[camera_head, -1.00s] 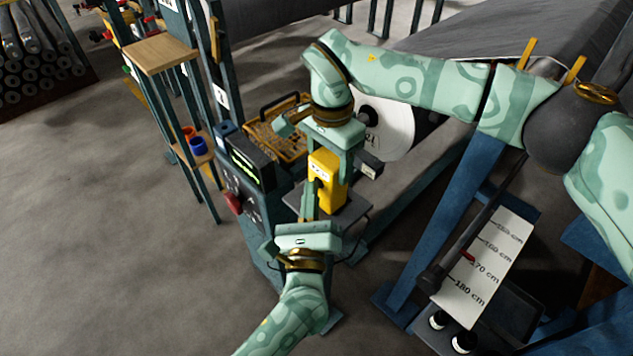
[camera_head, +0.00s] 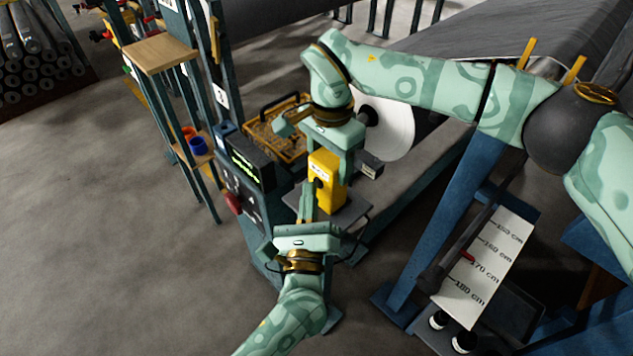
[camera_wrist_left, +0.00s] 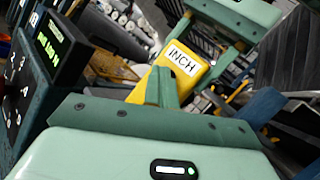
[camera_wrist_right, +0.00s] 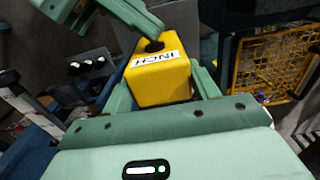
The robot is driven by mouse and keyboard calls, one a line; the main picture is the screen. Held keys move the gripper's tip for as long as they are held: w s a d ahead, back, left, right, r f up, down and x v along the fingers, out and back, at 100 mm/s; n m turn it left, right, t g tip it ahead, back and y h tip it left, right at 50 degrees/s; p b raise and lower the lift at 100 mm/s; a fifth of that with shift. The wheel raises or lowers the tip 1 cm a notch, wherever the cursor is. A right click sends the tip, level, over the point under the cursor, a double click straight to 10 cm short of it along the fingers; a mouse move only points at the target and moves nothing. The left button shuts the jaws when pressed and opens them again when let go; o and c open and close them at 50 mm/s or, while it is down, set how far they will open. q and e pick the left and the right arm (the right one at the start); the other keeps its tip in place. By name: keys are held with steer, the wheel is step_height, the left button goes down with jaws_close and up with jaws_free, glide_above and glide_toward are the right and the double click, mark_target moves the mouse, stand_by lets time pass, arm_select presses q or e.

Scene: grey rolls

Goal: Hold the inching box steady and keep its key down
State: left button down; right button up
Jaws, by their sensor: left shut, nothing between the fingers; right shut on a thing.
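The yellow inching box (camera_head: 327,190), labelled INCH, stands upright above a small grey shelf (camera_head: 345,212). My right gripper (camera_head: 333,160) is shut on it, with a finger on either side, as the right wrist view (camera_wrist_right: 160,80) shows. The black round key (camera_wrist_right: 153,46) is on the box's face towards my left gripper. My left gripper (camera_head: 312,190) is shut and empty, its fingertips pointing at the key. In the right wrist view its tip reaches over or beside the key. I cannot tell whether it presses it. In the left wrist view the fingertips hide the key.
A dark console (camera_head: 250,165) with a green-lit display and a red knob (camera_head: 233,202) stands left of the box. A yellow basket (camera_head: 280,130) is behind. A large grey roll with a white end disc (camera_head: 390,130) lies behind right. A height chart (camera_head: 485,255) is at right.

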arm_select(q)
steer(key=shift+s+a, duration=0.55)
steer(key=s+a, duration=0.3)
steer(key=shift+s+a, duration=0.25)
steer(key=shift+a, duration=0.05)
stand_by(0.3)
arm_select(e)
steer(key=o, duration=1.3)
steer(key=shift+c, duration=0.2)
